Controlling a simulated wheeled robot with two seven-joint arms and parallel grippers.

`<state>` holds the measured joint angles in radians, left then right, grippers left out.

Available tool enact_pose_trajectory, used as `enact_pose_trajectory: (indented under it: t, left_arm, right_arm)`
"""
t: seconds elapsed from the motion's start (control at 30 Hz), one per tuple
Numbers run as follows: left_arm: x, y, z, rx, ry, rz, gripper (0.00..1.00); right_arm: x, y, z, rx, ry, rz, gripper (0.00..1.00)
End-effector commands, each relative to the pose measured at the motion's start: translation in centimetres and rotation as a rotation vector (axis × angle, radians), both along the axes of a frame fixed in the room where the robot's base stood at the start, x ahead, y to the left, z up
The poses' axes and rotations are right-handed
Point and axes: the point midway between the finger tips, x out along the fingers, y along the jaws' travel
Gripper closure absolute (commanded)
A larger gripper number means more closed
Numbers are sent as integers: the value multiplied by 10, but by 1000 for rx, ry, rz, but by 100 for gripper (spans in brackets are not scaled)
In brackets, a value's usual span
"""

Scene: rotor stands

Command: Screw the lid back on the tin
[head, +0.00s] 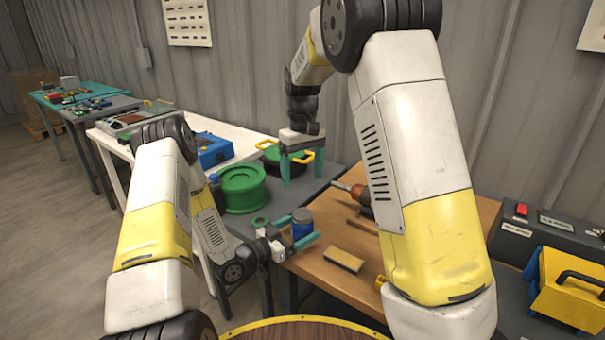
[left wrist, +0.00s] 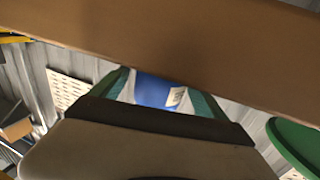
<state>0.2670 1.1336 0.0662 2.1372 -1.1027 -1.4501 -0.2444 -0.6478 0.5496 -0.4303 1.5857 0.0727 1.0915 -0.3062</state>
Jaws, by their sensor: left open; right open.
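The tin (head: 302,231) is a small blue can with a grey top, upright near the left edge of the wooden table. I cannot tell whether the grey top is the lid or how it sits. My left gripper (head: 306,227) is open, its teal fingers on either side of the tin. The left wrist view shows the blue tin (left wrist: 155,91) with a white label between the fingers, partly hidden by the brown table edge. My right gripper (head: 303,178) is open and empty, pointing down above and behind the tin. No separate lid is clearly visible.
A sponge-like block (head: 343,260) lies on the wooden table (head: 325,277) right of the tin. An orange-and-black tool (head: 352,190) lies behind. A green spool (head: 240,188) stands on the grey table at left. A yellow box (head: 572,290) is at far right.

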Motion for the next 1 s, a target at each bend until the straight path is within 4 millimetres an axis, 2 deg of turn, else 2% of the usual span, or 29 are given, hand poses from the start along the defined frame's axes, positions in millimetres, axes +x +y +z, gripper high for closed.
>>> enact_pose_trajectory:
  t: [0.17,0.5,0.67,1.0]
  left_arm:
    - [-9,13,-1,2,1,3,15]
    - [-43,54,-1,2,1,3,15]
    - [-48,61,0,0,0,1,15]
    - [-49,61,0,0,0,0,15]
  right_arm:
    - [0,0,0,0,0,0,20]
    - [0,0,0,0,0,0,20]
    - [0,0,0,0,0,0,20]
    - [0,0,0,0,0,0,20]
